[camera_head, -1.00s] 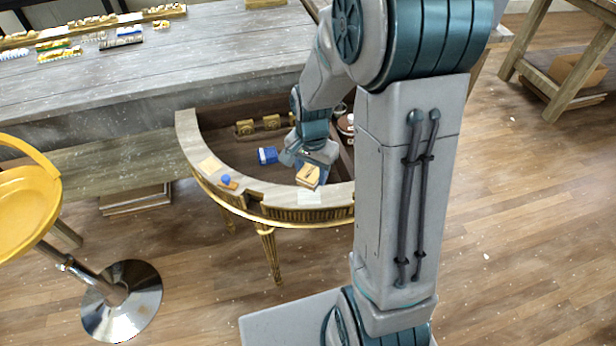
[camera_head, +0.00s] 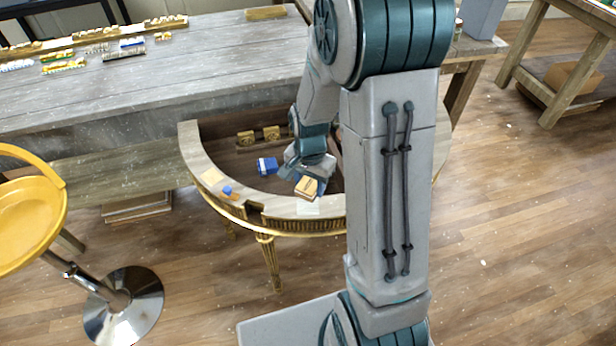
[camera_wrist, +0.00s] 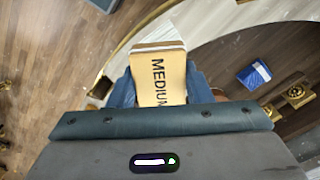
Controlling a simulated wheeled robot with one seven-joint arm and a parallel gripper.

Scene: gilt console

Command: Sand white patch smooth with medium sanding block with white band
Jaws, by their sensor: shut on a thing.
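The sanding block (camera_head: 306,187) is tan, with "MEDIUM" printed on its face. It also fills the middle of the wrist view (camera_wrist: 158,72), where a pale band shows along its far edge. My gripper (camera_wrist: 158,92) is shut on it, with a blue finger on each side. The white patch (camera_head: 308,208) is a pale square on the curved rim of the gilt console (camera_head: 196,150). In the head view the block appears just behind the patch, near the inner edge of the rim. I cannot tell whether the block touches the surface.
A blue box (camera_head: 266,165) lies inside the console's curve, also in the wrist view (camera_wrist: 254,75). Gilt blocks (camera_head: 271,133) stand behind it. A yellow stool (camera_head: 30,205) stands left.

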